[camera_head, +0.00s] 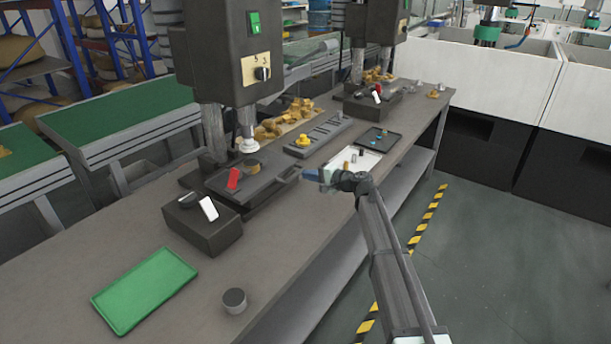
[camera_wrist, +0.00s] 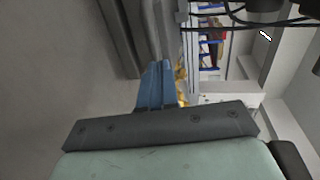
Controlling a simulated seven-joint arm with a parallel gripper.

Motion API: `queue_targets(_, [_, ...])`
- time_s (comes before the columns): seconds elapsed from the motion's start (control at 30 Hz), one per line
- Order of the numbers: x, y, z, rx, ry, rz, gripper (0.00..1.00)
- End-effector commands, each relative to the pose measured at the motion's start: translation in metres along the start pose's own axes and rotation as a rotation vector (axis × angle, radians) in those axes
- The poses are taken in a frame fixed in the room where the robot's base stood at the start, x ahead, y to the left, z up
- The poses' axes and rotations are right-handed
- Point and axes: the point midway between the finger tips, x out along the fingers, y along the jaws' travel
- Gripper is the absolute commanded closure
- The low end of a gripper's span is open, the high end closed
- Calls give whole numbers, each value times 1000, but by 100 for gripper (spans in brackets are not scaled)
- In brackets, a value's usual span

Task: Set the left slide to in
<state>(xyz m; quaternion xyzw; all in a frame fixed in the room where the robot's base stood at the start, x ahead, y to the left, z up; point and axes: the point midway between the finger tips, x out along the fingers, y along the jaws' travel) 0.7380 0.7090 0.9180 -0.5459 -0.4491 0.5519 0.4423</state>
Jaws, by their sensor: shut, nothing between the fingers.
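The left slide is a dark flat plate (camera_head: 253,187) under the left press in the head view. Its bar handle (camera_head: 289,174) sticks out toward the right, near the bench front. A red lever-like piece (camera_head: 233,179) and a brownish round part (camera_head: 252,164) sit on or beside it. My gripper (camera_head: 307,174) is shut and empty, just right of the handle; whether it touches is unclear. In the wrist view my blue fingers (camera_wrist: 156,66) are together, and a dark grey bar (camera_wrist: 120,38) lies close by on the left.
The left press (camera_head: 230,55) stands over the slide. A black box with a white switch (camera_head: 205,225), a green tray (camera_head: 143,288) and a grey cylinder (camera_head: 235,300) are nearer. Open floor is right of the bench.

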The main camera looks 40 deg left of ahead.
Motion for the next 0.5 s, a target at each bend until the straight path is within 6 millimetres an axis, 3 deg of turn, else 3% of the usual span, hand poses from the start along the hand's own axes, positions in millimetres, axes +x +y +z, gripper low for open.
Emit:
queue_targets(0.2, [-50,0,2,-1,5,0,100])
queue_targets(0.5, [-100,0,2,-1,3,1,100])
